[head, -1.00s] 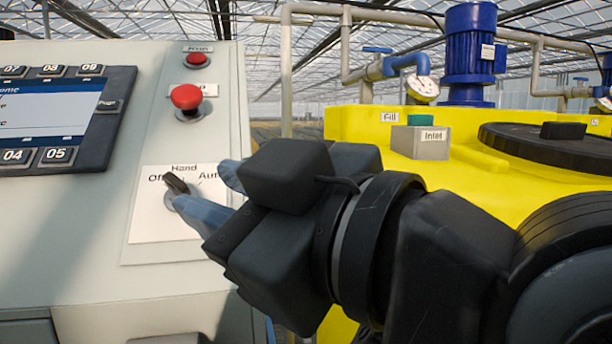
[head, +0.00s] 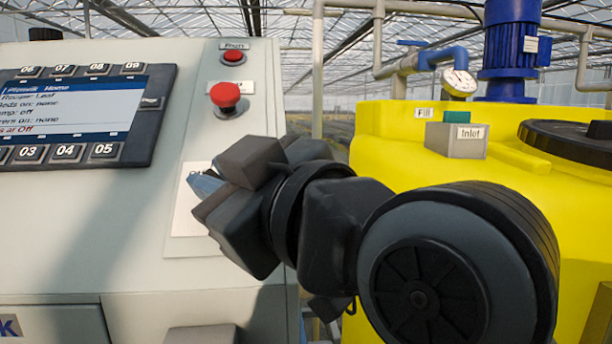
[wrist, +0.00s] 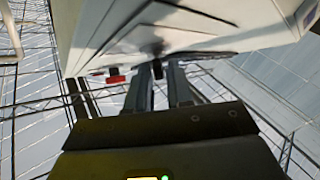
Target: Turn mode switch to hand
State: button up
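The mode switch plate (head: 182,222) is on the grey cabinet's sloped front, mostly hidden behind my gripper (head: 205,186) in the head view. The switch's dark knob is hidden there. In the wrist view, a small dark piece that looks like the knob (wrist: 158,72) sits between the two fingertips of my gripper (wrist: 159,80). Little gap shows on either side, and I cannot tell whether the fingers press on it. The knob's pointing direction and the Hand label are hidden now. The display (head: 75,105) ends with a red line reading "at Off".
A red mushroom button (head: 225,95) and a smaller red button (head: 233,56) sit above the switch; a red button also shows in the wrist view (wrist: 115,79). A yellow tank (head: 400,150) with a grey Inlet box (head: 452,139) stands to the right.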

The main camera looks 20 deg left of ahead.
grip_shut()
jog(key=m+t, duration=0.2)
jog(key=m+t+h+p, duration=0.1)
jog(key=m+t, duration=0.1)
jog(key=m, duration=0.1)
jog(key=m+t+h+p, duration=0.1)
jog(key=m+t, duration=0.1)
jog(key=shift+s+a+t, duration=0.2)
jog(key=shift+s+t, duration=0.1)
jog(key=shift+s, duration=0.05)
jog(key=shift+f+m+t+h, duration=0.15)
jog(key=shift+m+t+h, duration=1.65)
jog(key=shift+m, duration=0.8)
jog(key=shift+m+h, duration=0.4)
jog(key=shift+o, duration=1.5)
grip_release()
